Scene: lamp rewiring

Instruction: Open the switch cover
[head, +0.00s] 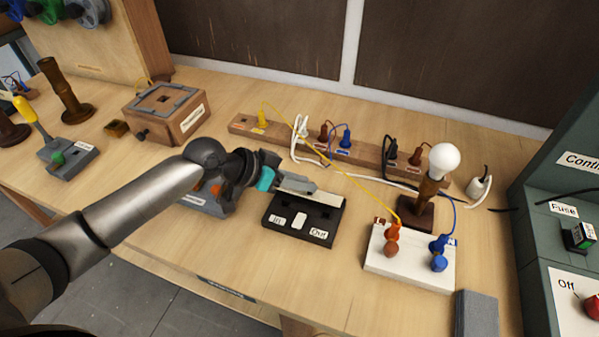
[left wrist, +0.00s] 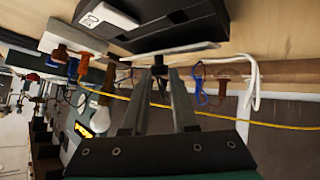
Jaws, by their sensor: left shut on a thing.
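The black switch box (head: 299,238) with "In" and "Out" labels sits on the bench in the middle of the head view. Its pale, thin cover (head: 328,198) lies along the back of its top. My left gripper (head: 309,187) reaches in from the left at the cover. In the left wrist view the cover (left wrist: 160,53) shows edge-on as a thin strip, with the dark box (left wrist: 170,22) beyond it. A small dark knob (left wrist: 158,70) on the cover sits between the fingertips, and the left gripper is shut on it. The right gripper is not in view.
A white base (head: 410,268) with orange and blue plugs stands to the right. Behind it are a lamp with a white bulb (head: 444,158) and a wooden plug strip (head: 285,133). A yellow cable crosses behind the switch box. Bare bench lies in front.

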